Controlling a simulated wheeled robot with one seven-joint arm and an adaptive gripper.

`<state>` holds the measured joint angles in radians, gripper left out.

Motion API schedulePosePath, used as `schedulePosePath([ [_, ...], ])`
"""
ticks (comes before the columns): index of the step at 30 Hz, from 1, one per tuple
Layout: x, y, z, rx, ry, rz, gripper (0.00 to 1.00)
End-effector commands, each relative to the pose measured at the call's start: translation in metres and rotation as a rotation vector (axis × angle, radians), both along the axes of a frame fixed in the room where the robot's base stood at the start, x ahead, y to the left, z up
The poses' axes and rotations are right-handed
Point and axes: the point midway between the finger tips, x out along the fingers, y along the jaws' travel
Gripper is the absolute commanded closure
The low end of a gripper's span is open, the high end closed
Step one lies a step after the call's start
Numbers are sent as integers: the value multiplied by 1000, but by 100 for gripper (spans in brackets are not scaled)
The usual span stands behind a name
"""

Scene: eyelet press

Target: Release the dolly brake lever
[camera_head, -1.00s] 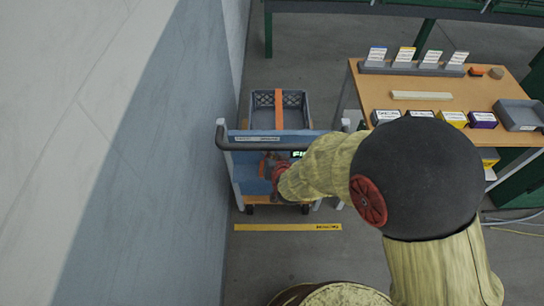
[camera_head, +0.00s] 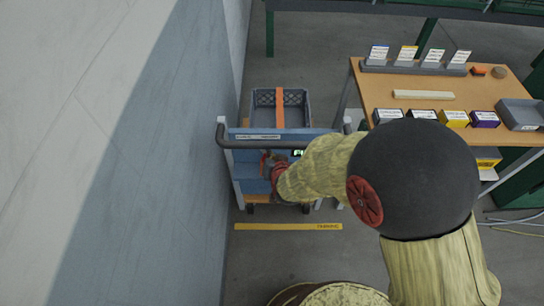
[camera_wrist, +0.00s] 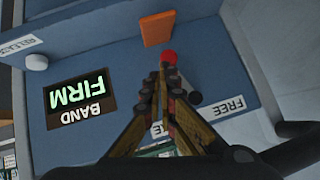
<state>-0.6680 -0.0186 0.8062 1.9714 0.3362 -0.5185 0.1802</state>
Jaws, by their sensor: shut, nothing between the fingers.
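The blue dolly (camera_head: 246,187) with its dark push handle (camera_head: 228,142) stands beside the wall. Its blue panel (camera_wrist: 225,60) fills much of the wrist view. A red knob (camera_wrist: 168,56), seemingly the brake lever's end, shows just beyond my fingertips. A black round part (camera_wrist: 195,97) is beside the fingers, and the lever between is largely hidden. My gripper (camera_wrist: 164,70) is shut and empty, its tips at or very near the knob; contact cannot be told. It also shows in the head view (camera_head: 268,160), mostly hidden by my arm.
The panel bears a FREE label (camera_wrist: 228,107), a lit display reading BAND FIRM (camera_wrist: 80,104), a white round button (camera_wrist: 37,62) and an orange patch (camera_wrist: 157,28). A strapped crate (camera_head: 262,107) rides behind. The wall (camera_head: 190,130) is close left; a worktable (camera_head: 440,82) stands right.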

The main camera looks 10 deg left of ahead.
Motion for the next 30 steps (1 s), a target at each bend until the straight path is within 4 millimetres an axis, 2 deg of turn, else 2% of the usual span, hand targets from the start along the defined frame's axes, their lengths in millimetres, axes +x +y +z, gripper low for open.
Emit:
schedulePosePath([
  [12,-2,11,-15,0,0,0,100],
  [30,-4,16,-19,1,-1,-1,100],
])
